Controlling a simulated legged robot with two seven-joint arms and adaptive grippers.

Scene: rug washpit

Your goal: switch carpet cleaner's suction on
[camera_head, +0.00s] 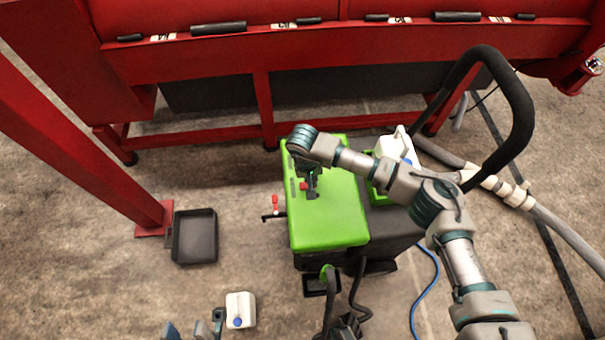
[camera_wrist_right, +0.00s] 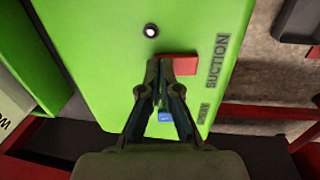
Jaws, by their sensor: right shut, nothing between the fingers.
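The carpet cleaner (camera_head: 335,220) has a bright green top and stands below the middle of the head view. Its red rocker switch (camera_wrist_right: 181,64) sits beside the word SUCTION in the right wrist view, and red also shows in the head view (camera_head: 304,186). My right gripper (camera_wrist_right: 166,66) is shut and empty, its tips at the switch's left edge. Whether they touch it, I cannot tell. The gripper hides part of the switch. A blue switch (camera_wrist_right: 165,116) shows between the fingers. My left gripper (camera_head: 195,328) is at the bottom left, partly cut off, its fingers apart and empty.
A round white indicator (camera_wrist_right: 151,31) is on the green panel. A black tray (camera_head: 195,237) and a white bottle (camera_head: 240,309) are on the floor at left. A red machine (camera_head: 350,45) stands behind. A black handle (camera_head: 520,120) and hoses (camera_head: 560,228) are at right.

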